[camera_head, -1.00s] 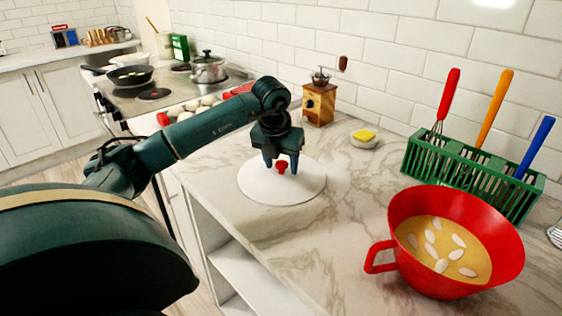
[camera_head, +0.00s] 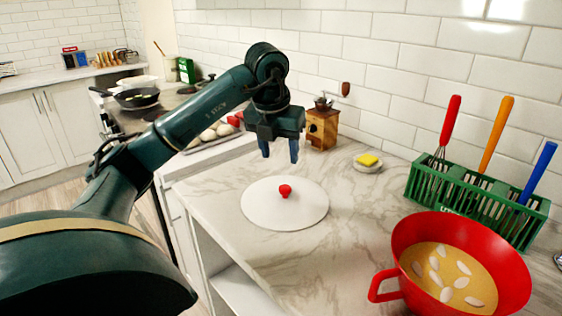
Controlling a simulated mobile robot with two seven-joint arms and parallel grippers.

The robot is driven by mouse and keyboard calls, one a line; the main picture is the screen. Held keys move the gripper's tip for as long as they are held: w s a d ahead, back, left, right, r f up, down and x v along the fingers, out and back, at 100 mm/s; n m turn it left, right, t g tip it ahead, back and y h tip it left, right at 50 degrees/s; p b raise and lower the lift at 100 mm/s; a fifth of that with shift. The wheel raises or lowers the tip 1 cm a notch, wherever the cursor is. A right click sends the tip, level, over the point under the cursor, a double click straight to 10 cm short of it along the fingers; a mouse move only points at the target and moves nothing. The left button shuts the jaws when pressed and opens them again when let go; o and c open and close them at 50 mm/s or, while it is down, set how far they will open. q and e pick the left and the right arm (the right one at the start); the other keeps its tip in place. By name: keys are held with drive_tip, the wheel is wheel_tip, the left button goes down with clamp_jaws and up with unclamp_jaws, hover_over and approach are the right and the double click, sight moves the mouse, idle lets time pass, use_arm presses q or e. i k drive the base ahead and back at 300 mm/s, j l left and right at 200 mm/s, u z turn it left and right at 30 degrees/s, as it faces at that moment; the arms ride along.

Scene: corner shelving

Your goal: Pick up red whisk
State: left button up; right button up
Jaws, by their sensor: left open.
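The red whisk (camera_head: 450,121) stands upright, leaning slightly, in the left end of a green slotted rack (camera_head: 471,190) by the tiled wall. Its red handle sticks up; its wires are partly hidden behind the rack. My left gripper (camera_head: 280,154) is open and empty, pointing down above the counter, well to the left of the whisk and apart from it. My right gripper is not in view.
An orange-handled tool (camera_head: 496,132) and a blue-handled tool (camera_head: 537,172) share the rack. A red bowl (camera_head: 400,235) of batter stands in front of it.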

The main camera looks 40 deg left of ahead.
sight(452, 114)
drive_tip(key=k, duration=1)
